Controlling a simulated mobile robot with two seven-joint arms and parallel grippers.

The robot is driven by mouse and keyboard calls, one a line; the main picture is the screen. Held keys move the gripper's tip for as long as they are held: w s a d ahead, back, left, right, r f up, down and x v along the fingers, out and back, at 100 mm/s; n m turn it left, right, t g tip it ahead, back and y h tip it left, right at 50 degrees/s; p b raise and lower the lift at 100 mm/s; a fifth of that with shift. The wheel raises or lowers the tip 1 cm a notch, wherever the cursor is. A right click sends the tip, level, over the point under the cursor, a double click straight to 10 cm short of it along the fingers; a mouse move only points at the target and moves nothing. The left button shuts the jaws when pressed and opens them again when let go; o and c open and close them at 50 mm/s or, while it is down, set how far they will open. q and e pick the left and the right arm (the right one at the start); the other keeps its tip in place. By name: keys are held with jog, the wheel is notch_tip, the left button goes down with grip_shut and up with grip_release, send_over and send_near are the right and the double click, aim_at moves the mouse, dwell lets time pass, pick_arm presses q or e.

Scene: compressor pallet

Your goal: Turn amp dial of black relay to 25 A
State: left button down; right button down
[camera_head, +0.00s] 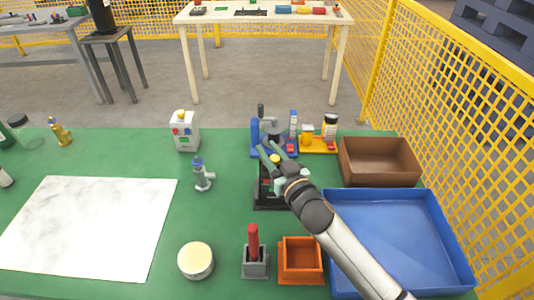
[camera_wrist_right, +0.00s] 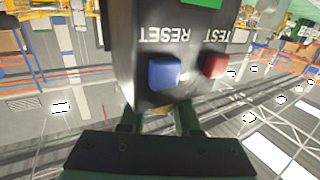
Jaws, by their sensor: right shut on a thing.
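The black relay (camera_head: 265,190) stands upright on the green table, partly hidden by my right arm. In the right wrist view the relay (camera_wrist_right: 125,60) fills the upper middle, upside down, with a blue RESET button (camera_wrist_right: 163,72) and a red TEST button (camera_wrist_right: 215,65). A yellow dial (camera_head: 275,159) shows at the relay's top between my right fingers; only a sliver of it shows in the wrist view. My right gripper (camera_head: 269,153) is shut on this dial. The dial's scale and setting cannot be read. My left gripper is not in view.
Behind the relay stand a blue fixture (camera_head: 255,148) and a yellow rack (camera_head: 318,150). A brown bin (camera_head: 380,180), a blue tray (camera_head: 440,230) and an orange box (camera_head: 300,280) lie to the right and front. A grey holder (camera_head: 255,264) with a red handle stands in front.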

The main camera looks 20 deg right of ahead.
jog(key=shift+d+m+h+b, duration=0.15)
jog(key=shift+m+h+b, duration=0.45)
jog(key=shift+h, duration=0.5)
jog(key=shift+r+h, duration=0.1)
jog(key=shift+h, duration=0.2)
jog(key=c, duration=0.6)
grip_release()
